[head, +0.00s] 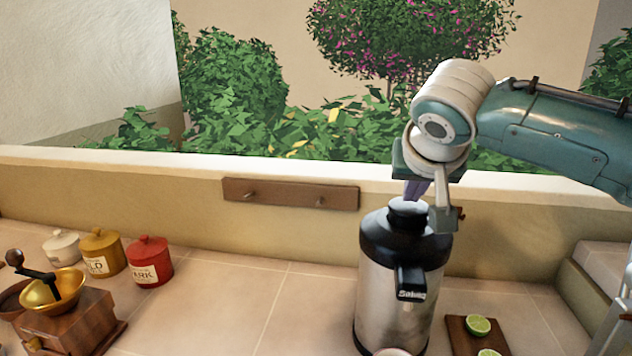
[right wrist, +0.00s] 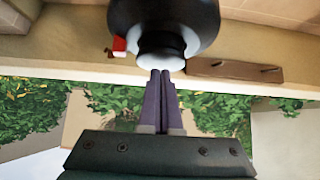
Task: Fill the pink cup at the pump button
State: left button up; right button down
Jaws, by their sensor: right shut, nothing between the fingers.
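The pump pot (head: 375,305) is a steel flask with a black top and a dark spout bearing pale lettering. Its pump button (head: 408,210) is on top; in the right wrist view the button (right wrist: 160,52) shows as a pale-edged round cap. My right gripper (head: 417,190) is shut and empty, fingers pointing down at the button. In the right wrist view its purple fingertips (right wrist: 161,73) are at the button's edge; whether they touch it I cannot tell. A pale rim (head: 392,352) below the spout, cut off by the frame, may be the pink cup. My left gripper is out of view.
A board with lime halves (head: 477,325) lies right of the pot. At the left stand white, yellow and red (head: 150,262) canisters and a coffee grinder (head: 68,320). A peg rail (head: 290,194) is on the low wall behind. The tiled counter between is clear.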

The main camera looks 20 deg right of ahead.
aim_at(409, 208)
jog(key=shift+f, duration=0.1)
notch_tip(409, 208, down, 2)
jog(key=shift+f+b, duration=0.1)
jog(key=shift+b, duration=0.45)
jog(key=shift+f, duration=0.1)
dwell(0.6)
jog(key=shift+s+d+f, duration=0.1)
dwell(1.2)
dwell(0.4)
